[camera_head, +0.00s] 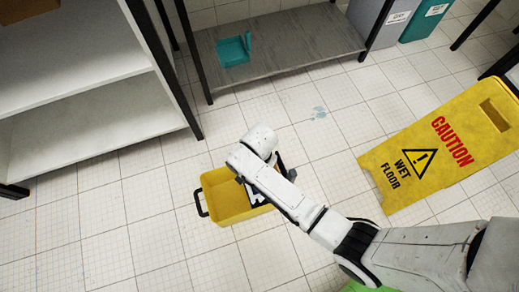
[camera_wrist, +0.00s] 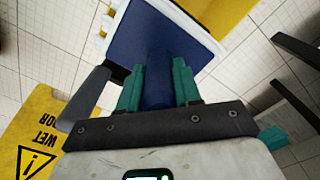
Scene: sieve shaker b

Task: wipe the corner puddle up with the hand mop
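A small pale blue puddle (camera_head: 319,112) lies on the tiled floor in the head view, in front of the low grey shelf. The hand mop (camera_wrist: 158,25) shows in the wrist view as a dark blue plate with a white fringe. My gripper (camera_wrist: 158,68) has its teal fingers on both sides of the mop's blue handle, apparently closed on it. In the head view my arm hides most of the gripper; a little of the mop (camera_head: 257,197) shows at the right side of the yellow bucket (camera_head: 222,207). I cannot tell whether mop and bucket touch.
A yellow wet floor sign (camera_head: 440,150) stands right of the puddle. The grey shelf (camera_head: 285,50) behind it carries a teal dustpan (camera_head: 233,52). A white shelf unit (camera_head: 90,120) is at left, and bins (camera_head: 378,20) stand at the back. Floor between bucket and puddle is clear.

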